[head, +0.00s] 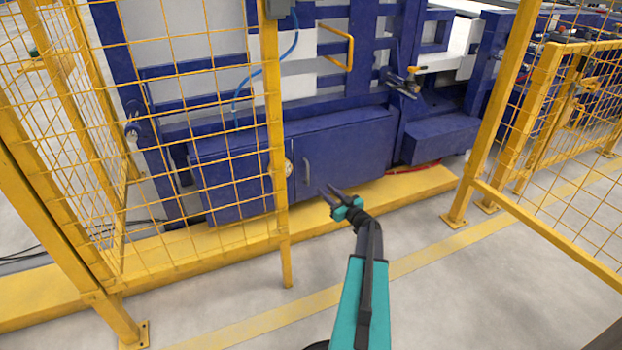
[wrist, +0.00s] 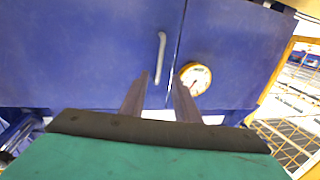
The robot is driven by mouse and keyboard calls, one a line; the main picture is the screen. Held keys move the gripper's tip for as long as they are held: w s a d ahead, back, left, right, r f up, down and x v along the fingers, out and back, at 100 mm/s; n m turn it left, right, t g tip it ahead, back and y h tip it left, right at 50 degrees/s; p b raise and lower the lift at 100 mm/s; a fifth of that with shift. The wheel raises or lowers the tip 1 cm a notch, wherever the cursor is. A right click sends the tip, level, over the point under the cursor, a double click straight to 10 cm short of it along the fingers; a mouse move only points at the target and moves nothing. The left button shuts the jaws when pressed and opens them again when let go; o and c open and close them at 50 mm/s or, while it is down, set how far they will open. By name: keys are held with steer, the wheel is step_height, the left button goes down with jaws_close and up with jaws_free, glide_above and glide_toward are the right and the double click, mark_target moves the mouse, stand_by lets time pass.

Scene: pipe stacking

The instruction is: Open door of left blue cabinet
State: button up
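A low blue cabinet (head: 345,150) stands on the yellow plinth at the base of the blue machine. Its door with a grey vertical handle (head: 306,171) looks closed; the seam beside the handle is a thin line. A round dial (head: 288,168) sits on the other side of the seam. My gripper (head: 328,190) is in front of and below the handle, apart from it. In the wrist view my gripper (wrist: 160,80) is open, with nothing between the fingers. The handle (wrist: 161,58) shows just past the fingertips, and the dial (wrist: 195,78) is beside one finger.
A yellow mesh fence (head: 200,120) covers the cabinet's left part, with a post (head: 275,130) close to the dial. Another yellow fence frame (head: 490,120) stands on the right. The yellow plinth (head: 420,183) runs below the cabinet. Grey floor (head: 450,280) is open at the front right.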

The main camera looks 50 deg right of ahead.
steer(key=w+d+b, duration=0.2)
steer(key=w, duration=1)
steer(key=shift+d, duration=0.1)
steer(key=shift+c, duration=0.5)
jaws_close()
